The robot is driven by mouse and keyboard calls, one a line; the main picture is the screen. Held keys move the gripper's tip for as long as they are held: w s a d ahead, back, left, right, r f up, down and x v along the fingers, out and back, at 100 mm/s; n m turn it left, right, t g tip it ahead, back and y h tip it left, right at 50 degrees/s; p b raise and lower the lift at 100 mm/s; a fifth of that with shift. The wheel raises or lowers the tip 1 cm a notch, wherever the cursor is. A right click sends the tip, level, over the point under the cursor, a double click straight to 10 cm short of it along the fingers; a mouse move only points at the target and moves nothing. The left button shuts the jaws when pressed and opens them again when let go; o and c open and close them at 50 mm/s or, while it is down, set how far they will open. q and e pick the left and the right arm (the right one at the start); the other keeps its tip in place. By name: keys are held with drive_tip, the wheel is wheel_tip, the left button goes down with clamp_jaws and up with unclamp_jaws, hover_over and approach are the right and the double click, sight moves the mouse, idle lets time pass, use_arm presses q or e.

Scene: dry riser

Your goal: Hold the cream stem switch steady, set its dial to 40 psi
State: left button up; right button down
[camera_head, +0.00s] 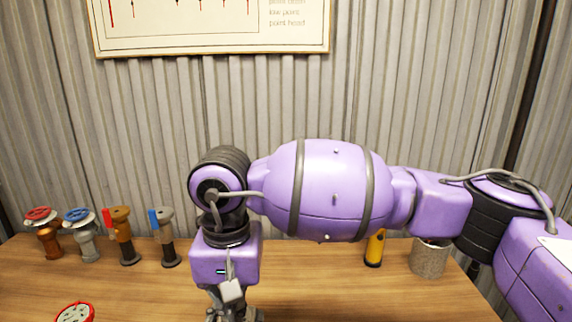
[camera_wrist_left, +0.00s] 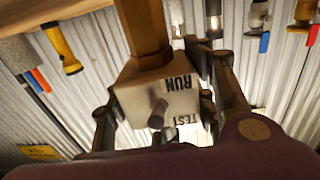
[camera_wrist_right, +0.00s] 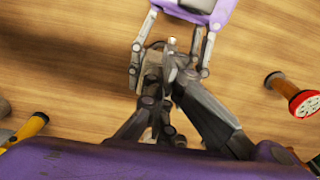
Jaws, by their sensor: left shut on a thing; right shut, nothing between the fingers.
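The stem switch is a tan-cream box (camera_wrist_left: 158,88) with RUN and TEST lettering and a round dial knob (camera_wrist_left: 157,114), seen upside down in the left wrist view. My left gripper (camera_wrist_left: 165,82) is shut on the box, a finger on each side. In the right wrist view the switch (camera_wrist_right: 152,73) is largely hidden behind my right gripper (camera_wrist_right: 172,62), whose fingers are shut and empty close beside it. In the head view my right gripper (camera_head: 235,313) points down at the bottom edge; the switch is hidden there. The dial's setting cannot be read.
Red-wheel (camera_head: 43,230) and blue-wheel valves (camera_head: 81,233), and red-lever (camera_head: 121,235) and blue-lever valves (camera_head: 163,237), stand at the back left. A yellow flashlight (camera_head: 375,248) and grey cylinder (camera_head: 429,258) stand back right. A red-rimmed part (camera_head: 75,313) is front left.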

drive_tip(key=shift+w+d+f, duration=0.15)
drive_tip(key=shift+d+f, duration=0.1)
drive_tip(key=shift+f, duration=0.25)
drive_tip(key=shift+a, duration=0.8)
drive_tip(key=shift+a+r, duration=0.1)
drive_tip(key=shift+a, duration=0.15)
drive_tip(key=shift+a+r, duration=0.15)
drive_tip(key=shift+s+a, duration=0.2)
drive_tip(key=shift+s, duration=0.15)
wheel_tip(320, 180, up, 6)
idle(0.6)
